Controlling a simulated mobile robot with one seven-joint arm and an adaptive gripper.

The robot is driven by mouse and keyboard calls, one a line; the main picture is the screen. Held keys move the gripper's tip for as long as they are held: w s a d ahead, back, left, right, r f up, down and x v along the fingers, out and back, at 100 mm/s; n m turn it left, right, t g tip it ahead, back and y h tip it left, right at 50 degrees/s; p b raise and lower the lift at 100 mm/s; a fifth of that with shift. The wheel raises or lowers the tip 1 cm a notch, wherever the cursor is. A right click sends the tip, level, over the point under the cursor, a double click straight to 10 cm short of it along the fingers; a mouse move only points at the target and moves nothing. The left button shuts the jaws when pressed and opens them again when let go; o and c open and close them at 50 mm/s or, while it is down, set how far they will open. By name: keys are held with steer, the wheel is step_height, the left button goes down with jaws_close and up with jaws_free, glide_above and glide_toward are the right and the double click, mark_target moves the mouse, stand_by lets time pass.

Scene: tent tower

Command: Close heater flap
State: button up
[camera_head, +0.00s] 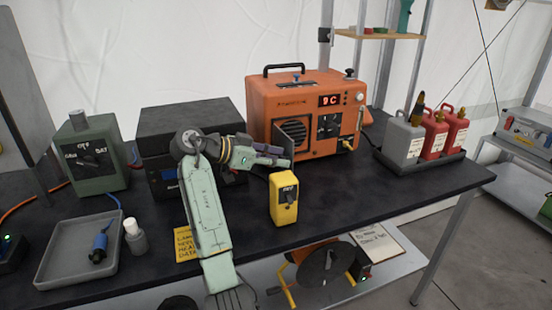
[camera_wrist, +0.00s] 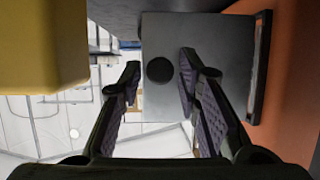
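The orange heater (camera_head: 300,84) stands at the back of the dark table, with a lit red display. Its grey flap (camera_head: 293,132) sticks out from the front face, standing open. In the wrist view the flap (camera_wrist: 205,35) is a grey plate with a dark round spot, beside the heater's orange side (camera_wrist: 290,90). My gripper (camera_head: 289,158) is in front of the heater, close to the flap. In the wrist view my gripper's fingers (camera_wrist: 160,64) are apart, with the round spot between their tips. I cannot tell whether they touch the flap.
A yellow box (camera_head: 284,200) with a dial stands just below my gripper; its yellow side (camera_wrist: 40,45) fills the wrist view's upper left. A black box (camera_head: 185,122) is behind my arm. Bottles stand in a tray (camera_head: 425,170) at right. The table's front right is clear.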

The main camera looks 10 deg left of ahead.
jaws_close()
stand_by(0.4)
